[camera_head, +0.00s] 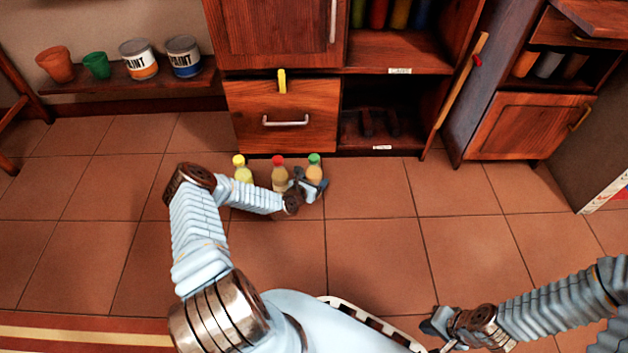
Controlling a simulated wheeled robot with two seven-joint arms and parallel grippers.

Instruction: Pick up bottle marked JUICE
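Three small bottles stand upright on the tiled floor before the lower cabinet: a yellow-capped bottle (243,170), a red-capped bottle (279,174) and a green-capped bottle (314,168). Their labels are too small to read, so I cannot tell which is marked JUICE. My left gripper (311,186) is low at the green-capped bottle and hides its lower part. Its fingers look spread, but I cannot tell whether they touch or hold the bottle. My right gripper (434,325) is far from the bottles, at the lower right beside my base; its finger gap is unclear.
A drawer (284,115) and an open shelf (378,127) stand just behind the bottles. A low wall shelf (107,84) at the left bears pots and paint cans. Another cabinet (525,127) stands at the right. The middle floor (370,240) is clear; a striped rug (80,335) lies lower left.

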